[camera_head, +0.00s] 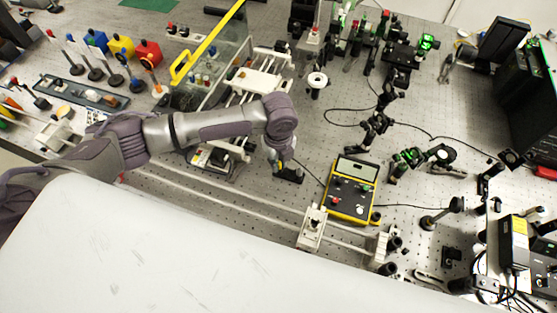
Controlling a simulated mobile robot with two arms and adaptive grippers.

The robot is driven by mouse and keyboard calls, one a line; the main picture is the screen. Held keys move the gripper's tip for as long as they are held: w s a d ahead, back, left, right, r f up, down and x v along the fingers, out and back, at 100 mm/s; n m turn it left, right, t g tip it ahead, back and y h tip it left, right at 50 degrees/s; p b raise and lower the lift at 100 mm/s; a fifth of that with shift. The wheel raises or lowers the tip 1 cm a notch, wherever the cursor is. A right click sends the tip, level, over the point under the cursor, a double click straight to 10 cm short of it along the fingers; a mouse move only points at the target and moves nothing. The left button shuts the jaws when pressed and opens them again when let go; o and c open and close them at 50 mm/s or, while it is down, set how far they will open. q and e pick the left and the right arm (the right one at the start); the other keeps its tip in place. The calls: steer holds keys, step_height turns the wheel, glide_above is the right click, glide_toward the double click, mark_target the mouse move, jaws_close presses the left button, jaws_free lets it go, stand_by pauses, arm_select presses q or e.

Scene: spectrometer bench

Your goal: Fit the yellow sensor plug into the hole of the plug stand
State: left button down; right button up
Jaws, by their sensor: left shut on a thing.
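My left arm comes in from the left, and my left gripper (288,173) is low over the bench, left of the yellow meter box (352,188). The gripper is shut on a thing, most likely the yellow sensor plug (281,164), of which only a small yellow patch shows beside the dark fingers. A thin dark cable runs from near the gripper to the meter box. A white ring-topped post (317,79) stands behind the gripper; I cannot tell whether it is the plug stand. My right gripper is not in view.
Pale rails with a white carrier (312,229) run along the front. Black optics mounts (375,128) and loose cables lie to the right. A clear panel with a yellow edge (208,42) stands at the back left. Bare perforated bench (330,140) lies behind the meter box.

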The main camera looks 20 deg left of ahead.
arm_select(q)
steer(key=shift+s+f, duration=0.15)
steer(key=c, duration=1)
jaws_free()
steer(key=shift+c, duration=0.2)
steer(key=shift+r, duration=0.3)
step_height(320, 180, up, 11)
steer(key=shift+r, duration=0.2)
steer(key=shift+f, duration=0.1)
